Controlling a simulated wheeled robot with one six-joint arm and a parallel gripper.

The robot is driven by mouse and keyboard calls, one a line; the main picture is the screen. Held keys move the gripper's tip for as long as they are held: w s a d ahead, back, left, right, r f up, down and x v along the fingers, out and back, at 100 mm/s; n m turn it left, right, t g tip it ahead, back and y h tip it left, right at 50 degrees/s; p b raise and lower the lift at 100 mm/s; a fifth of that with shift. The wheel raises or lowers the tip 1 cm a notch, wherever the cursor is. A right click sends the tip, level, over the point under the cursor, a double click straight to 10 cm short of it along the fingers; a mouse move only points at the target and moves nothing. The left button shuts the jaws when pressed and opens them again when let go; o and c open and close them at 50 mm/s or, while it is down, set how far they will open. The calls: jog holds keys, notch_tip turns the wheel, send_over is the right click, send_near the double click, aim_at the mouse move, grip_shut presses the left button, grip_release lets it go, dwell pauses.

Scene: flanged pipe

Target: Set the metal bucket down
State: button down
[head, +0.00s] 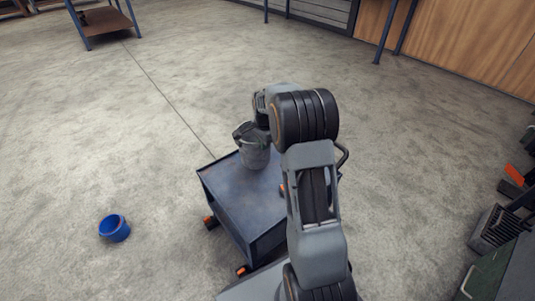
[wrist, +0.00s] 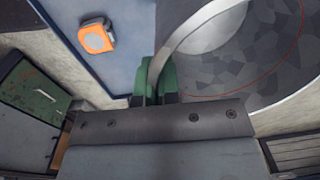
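The metal bucket (head: 254,155) is grey and appears upright at the far part of a blue cart's top (head: 238,190). I cannot tell whether its base touches the cart. My gripper (head: 243,131) is at the bucket's upper edge, partly hidden by my arm. In the wrist view the green fingertips of my gripper (wrist: 160,76) are close together on the pale curved rim of the bucket (wrist: 192,35). The bucket's mottled grey inside (wrist: 245,60) fills the right of that view.
An orange and grey object (wrist: 96,36) lies on the cart top in the wrist view. A blue pot (head: 114,228) stands on the floor left of the cart. Open concrete floor surrounds the cart's left and far sides. Dark equipment (head: 497,228) lines the right edge.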

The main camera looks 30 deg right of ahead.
jog(key=shift+w+d+f+b, duration=0.1)
jog(key=shift+d+f+b, duration=0.2)
jog(key=shift+f, duration=0.5)
jog(key=shift+d+f+b, duration=0.25)
jog(key=shift+f+b, duration=0.2)
jog(key=shift+f, duration=0.4)
jog(key=shift+w+d+f+b, duration=0.1)
jog(key=shift+d+f+b, duration=0.2)
jog(key=shift+f, duration=0.6)
jog(key=c, duration=1.4)
grip_release()
jog(key=shift+o, duration=0.2)
notch_tip(320, 180, up, 12)
jog(key=p, duration=0.5)
jog(key=s+a+r+n+t, duration=0.1)
jog(key=s+a+r+n, duration=0.6)
jog(key=s, duration=0.4)
jog(key=s+a+f+n, duration=0.1)
jog(key=s+a+n, duration=0.2)
jog(key=s, duration=0.3)
jog(key=s+a+f+n+t, duration=0.1)
jog(key=s+a+n, duration=0.3)
jog(key=s, duration=0.3)
jog(key=shift+f+n, duration=0.2)
jog(key=shift+n, duration=0.7)
